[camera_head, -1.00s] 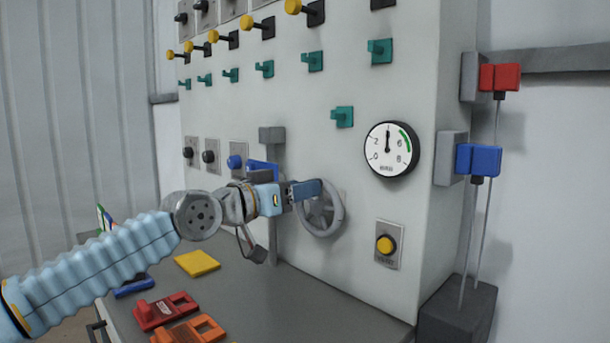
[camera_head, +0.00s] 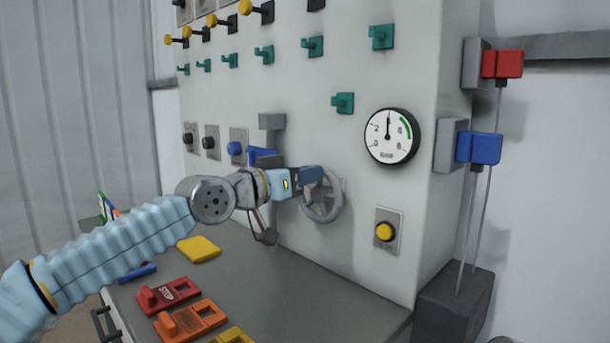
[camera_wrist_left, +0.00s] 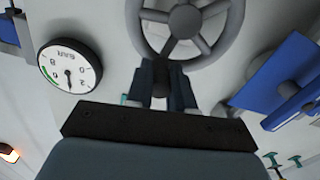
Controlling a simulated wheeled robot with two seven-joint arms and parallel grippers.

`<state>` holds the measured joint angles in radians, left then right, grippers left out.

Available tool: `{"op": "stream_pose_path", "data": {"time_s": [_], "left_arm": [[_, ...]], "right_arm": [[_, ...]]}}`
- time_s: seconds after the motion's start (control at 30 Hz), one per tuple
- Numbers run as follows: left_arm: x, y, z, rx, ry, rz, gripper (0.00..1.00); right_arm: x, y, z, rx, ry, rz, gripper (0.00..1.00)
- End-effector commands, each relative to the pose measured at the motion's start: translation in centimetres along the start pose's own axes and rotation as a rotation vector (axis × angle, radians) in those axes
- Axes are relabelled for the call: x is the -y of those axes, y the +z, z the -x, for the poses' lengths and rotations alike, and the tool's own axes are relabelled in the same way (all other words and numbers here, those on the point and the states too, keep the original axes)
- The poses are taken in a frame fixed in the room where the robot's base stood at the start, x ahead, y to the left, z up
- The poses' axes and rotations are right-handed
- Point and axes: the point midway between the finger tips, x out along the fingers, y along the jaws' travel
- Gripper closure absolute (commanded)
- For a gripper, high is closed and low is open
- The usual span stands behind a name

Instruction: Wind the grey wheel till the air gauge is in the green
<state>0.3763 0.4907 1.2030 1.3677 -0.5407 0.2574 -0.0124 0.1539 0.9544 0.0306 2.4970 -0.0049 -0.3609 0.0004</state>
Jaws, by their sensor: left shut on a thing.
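The grey wheel (camera_head: 336,207) is a spoked handwheel on the front of the pale cabinet. It also shows at the top of the left wrist view (camera_wrist_left: 233,22). My left gripper (camera_head: 312,175) reaches the wheel's upper left edge and hides part of it. In the left wrist view its fingers (camera_wrist_left: 166,84) are shut on a dark part at the wheel's rim. The round white air gauge (camera_head: 391,136) is to the right of and above the wheel. Its needle points nearly straight up, left of the green arc near 6. My right gripper is not in view.
A yellow button (camera_head: 384,231) is below the gauge. A blue lever (camera_head: 263,156) is close to my left wrist. Teal hooks (camera_head: 381,37) stick out above.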

Motion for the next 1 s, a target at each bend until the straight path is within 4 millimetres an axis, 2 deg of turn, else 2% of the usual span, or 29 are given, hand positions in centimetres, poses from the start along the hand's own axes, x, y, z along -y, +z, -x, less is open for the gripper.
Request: {"op": "stream_pose_path", "data": {"time_s": [0.37,1.0], "left_arm": [[0.7,-0.1,0.0,0.000,-0.001,0.130,1.00],[3.8,0.2,0.0,-0.001,-0.001,0.714,1.00]], "right_arm": [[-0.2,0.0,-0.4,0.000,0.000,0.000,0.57],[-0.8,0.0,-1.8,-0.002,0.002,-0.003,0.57]]}}
